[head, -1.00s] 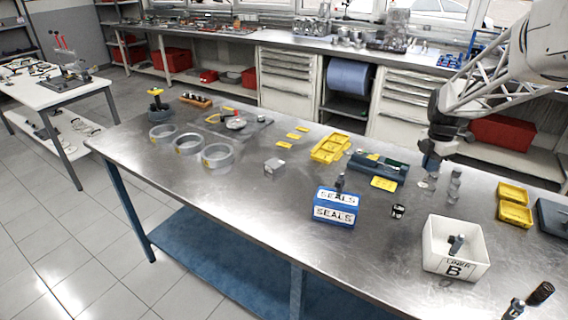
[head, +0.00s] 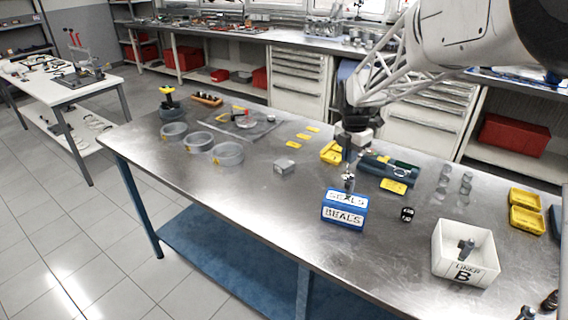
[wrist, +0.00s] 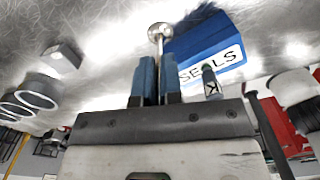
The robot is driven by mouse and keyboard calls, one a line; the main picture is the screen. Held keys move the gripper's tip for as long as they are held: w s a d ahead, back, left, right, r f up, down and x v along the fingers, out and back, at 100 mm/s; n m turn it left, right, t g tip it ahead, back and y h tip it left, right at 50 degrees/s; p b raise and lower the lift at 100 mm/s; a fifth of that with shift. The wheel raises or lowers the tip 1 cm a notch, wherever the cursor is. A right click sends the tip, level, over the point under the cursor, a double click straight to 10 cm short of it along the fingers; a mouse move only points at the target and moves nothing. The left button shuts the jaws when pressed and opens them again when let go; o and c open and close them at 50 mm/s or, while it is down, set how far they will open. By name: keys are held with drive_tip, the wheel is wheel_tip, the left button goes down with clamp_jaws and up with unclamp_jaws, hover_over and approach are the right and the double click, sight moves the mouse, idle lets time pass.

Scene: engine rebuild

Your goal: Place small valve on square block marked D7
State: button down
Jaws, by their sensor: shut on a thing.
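My gripper (head: 348,164) is shut on the small valve (wrist: 158,36), a slim metal stem with a round flat head pointing away from the fingers. In the head view the valve (head: 349,183) hangs close to the blue SEALS box (head: 344,213); I cannot tell whether it touches anything. A small grey square block (head: 285,166) stands apart on the bench, left of my gripper. It also shows at upper left in the wrist view (wrist: 63,57). No D7 marking is legible on it.
A small cylinder marked K (wrist: 211,82) is near the SEALS box. Three grey rings (head: 228,154) stand left of the block. A white bin marked B (head: 464,256) and yellow trays (head: 526,218) are at right. Bare bench lies between the block and the SEALS box.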

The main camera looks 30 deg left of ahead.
drive_tip(key=s+a+n, duration=0.3)
drive_tip(key=s+a, duration=0.7)
drive_tip(key=a, duration=0.2)
drive_tip(key=shift+a+r, duration=0.25)
hover_over(284, 162)
drive_tip(key=shift+s+d+f, duration=0.3)
drive_tip(key=shift+s+f, duration=0.05)
drive_tip(key=shift+f, duration=0.35)
idle(0.3)
drive_tip(key=shift+w+a+f, duration=0.15)
drive_tip(key=shift+f, duration=0.75)
drive_tip(key=shift+w+a+f, duration=0.15)
drive_tip(key=shift+f, duration=0.75)
drive_tip(key=shift+f, duration=0.15)
